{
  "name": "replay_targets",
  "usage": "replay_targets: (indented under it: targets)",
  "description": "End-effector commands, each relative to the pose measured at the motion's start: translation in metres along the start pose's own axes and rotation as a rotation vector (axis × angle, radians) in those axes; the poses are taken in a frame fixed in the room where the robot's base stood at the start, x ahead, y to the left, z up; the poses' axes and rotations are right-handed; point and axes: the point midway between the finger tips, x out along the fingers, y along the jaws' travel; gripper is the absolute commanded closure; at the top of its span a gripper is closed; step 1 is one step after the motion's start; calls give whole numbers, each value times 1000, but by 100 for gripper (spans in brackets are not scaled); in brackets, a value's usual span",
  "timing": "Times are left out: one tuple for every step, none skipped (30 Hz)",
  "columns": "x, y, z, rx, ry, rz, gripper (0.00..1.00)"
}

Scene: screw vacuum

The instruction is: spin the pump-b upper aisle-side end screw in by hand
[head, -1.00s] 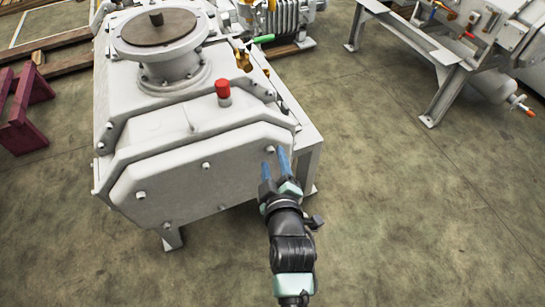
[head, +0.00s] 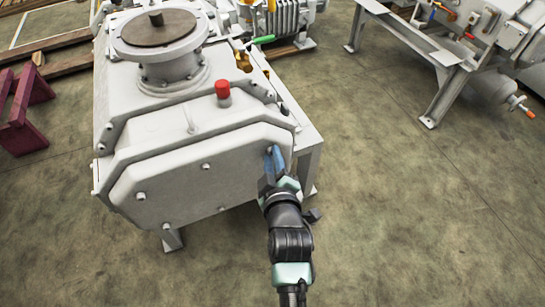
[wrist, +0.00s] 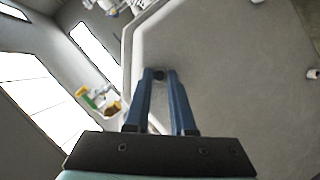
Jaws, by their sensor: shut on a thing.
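The pump (head: 175,195) is a large off-white housing with a bevelled end cover facing me. My gripper (head: 274,152) reaches to the cover's upper right corner, its two blue fingers nearly in line in the head view. In the wrist view my gripper (wrist: 160,73) has its fingertips on either side of a small dark screw (wrist: 159,74) against the cover face, shut on it. In the head view the fingers hide this screw. How deep it sits cannot be told. Other screw heads show on the cover, one near its upper middle (head: 205,166).
A red cap (head: 222,89) stands on top of the pump behind the cover, near a round flange (head: 160,32). A green-handled valve (head: 262,40) is beyond. Another machine on a grey frame (head: 445,75) stands at the upper right. The floor to the right is clear.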

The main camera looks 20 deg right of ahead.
Motion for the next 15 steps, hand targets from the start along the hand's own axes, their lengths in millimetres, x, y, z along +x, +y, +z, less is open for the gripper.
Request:
replay_targets:
  targets:
    - [0, 0, 0, 0, 0, 0, 100]
    - [0, 0, 0, 1, 0, 0, 100]
    - [0, 0, 0, 2, 0, -1, 100]
    - [0, 0, 0, 4, 0, -1, 100]
    - [0, 0, 0, 7, 1, -2, 100]
    - [0, 0, 0, 13, 1, -5, 100]
    - [0, 0, 0, 19, 1, -7, 100]
    - [0, 0, 0, 25, 1, -10, 100]
    - [0, 0, -1, 36, 1, -15, 100]
    - [0, 0, -1, 47, 1, -20, 100]
    - [0, 1, -1, 60, 1, -24, 100]
    - [0, 1, 0, 78, 1, -32, 100]
    - [0, 1, 0, 94, 1, -39, 100]
    - [0, 1, 0, 111, 1, -46, 100]
    - [0, 2, 0, 136, 1, -56, 100]
